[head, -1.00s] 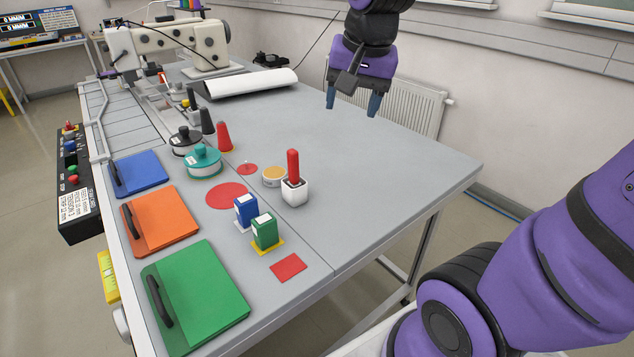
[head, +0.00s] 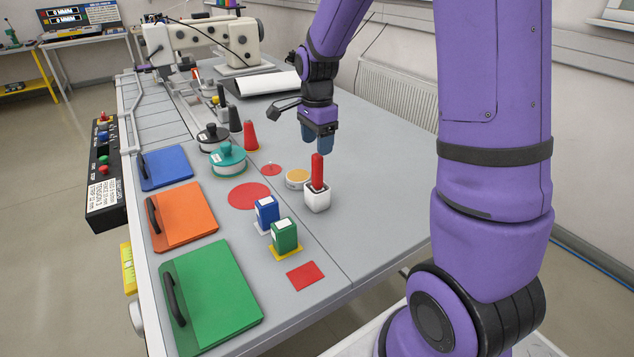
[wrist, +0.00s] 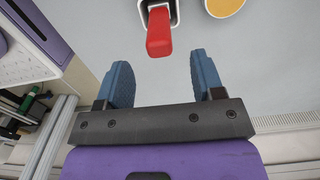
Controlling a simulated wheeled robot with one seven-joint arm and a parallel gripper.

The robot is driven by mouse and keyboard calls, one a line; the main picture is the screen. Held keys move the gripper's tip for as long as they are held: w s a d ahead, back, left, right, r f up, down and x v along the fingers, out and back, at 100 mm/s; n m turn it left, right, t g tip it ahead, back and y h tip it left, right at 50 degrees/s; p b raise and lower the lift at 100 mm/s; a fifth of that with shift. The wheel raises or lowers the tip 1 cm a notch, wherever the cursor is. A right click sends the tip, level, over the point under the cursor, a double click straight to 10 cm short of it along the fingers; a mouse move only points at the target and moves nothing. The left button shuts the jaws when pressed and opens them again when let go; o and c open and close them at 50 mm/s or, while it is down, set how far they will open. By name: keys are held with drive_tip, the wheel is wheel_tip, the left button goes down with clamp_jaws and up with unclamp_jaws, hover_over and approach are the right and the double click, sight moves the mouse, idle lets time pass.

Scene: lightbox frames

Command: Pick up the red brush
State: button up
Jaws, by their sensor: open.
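The red brush (head: 317,171) stands upright in a small white holder (head: 317,198) on the grey table. Only its red handle shows; its lower end is hidden inside the holder. My gripper (head: 318,146) is just above and behind the handle in the head view, pointing down. In the wrist view my gripper (wrist: 163,82) is open, its two blue fingers apart with nothing between them. There the red brush (wrist: 159,34) lies just beyond the fingertips, roughly centred on the gap, with part of the white holder (wrist: 143,12) at the top edge.
A round tub with a yellow top (head: 298,178) stands close to the left of the holder. Blue (head: 267,211) and green (head: 284,236) boxes stand in front. A red cone (head: 250,136) and a teal spool (head: 228,158) are further left. The table right of the holder is clear.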

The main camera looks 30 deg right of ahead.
sight(317, 167)
drive_tip(key=shift+f, duration=4)
drive_tip(key=c, duration=1)
